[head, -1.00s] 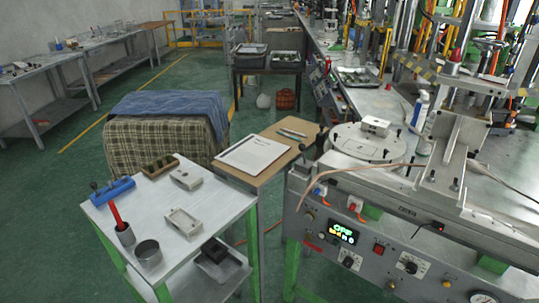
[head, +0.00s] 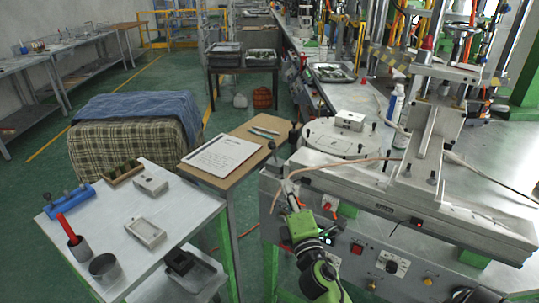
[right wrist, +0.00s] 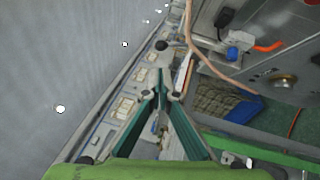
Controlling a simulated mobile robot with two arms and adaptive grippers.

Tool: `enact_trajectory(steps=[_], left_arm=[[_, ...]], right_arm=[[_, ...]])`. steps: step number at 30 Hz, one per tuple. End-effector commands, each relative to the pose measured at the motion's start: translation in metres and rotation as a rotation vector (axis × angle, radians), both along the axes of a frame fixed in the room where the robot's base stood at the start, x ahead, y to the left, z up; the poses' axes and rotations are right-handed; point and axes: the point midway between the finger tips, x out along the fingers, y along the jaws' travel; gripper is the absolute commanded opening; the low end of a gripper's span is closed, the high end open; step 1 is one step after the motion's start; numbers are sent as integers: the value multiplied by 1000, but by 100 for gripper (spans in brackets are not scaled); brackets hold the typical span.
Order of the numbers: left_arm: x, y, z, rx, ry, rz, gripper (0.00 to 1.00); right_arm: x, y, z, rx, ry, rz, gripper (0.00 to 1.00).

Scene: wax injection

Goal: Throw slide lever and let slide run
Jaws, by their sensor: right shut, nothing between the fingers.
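The wax injection machine (head: 345,215) stands at the right with a grey slide rail and a control panel on its front. A thin lever with a dark ball knob (head: 271,146) stands at the machine's left end, beside the round plate (head: 338,138); I take it as the slide lever. My right gripper (head: 288,188) is in front of the panel's left part, below and right of the knob, and apart from it. In the right wrist view its dark green fingers (right wrist: 160,78) meet at the tips with nothing between them. My left gripper is out of view.
A light block (head: 350,120) sits on the round plate. A pinkish hose (head: 330,163) runs across the machine's front edge, near my right gripper. A wooden desk with a paper sheet (head: 222,154) and a metal cart (head: 190,198) with moulds stand left. Green floor is free behind.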

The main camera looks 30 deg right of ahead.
Motion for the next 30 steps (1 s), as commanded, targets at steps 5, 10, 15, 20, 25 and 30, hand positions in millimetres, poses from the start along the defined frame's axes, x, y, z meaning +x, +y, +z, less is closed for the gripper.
enact_trajectory(steps=[5,10,15,20,25,30], left_arm=[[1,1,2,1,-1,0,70],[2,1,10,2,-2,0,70],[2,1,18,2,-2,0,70],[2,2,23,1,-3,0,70],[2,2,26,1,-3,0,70],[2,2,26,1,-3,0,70]], right_arm=[[3,-1,1,2,0,1,0],[23,-8,7,2,-2,1,0],[57,-22,13,2,-1,0,0],[88,-34,18,3,-1,0,0],[114,-43,21,4,0,1,0],[127,-48,22,4,1,1,0]])
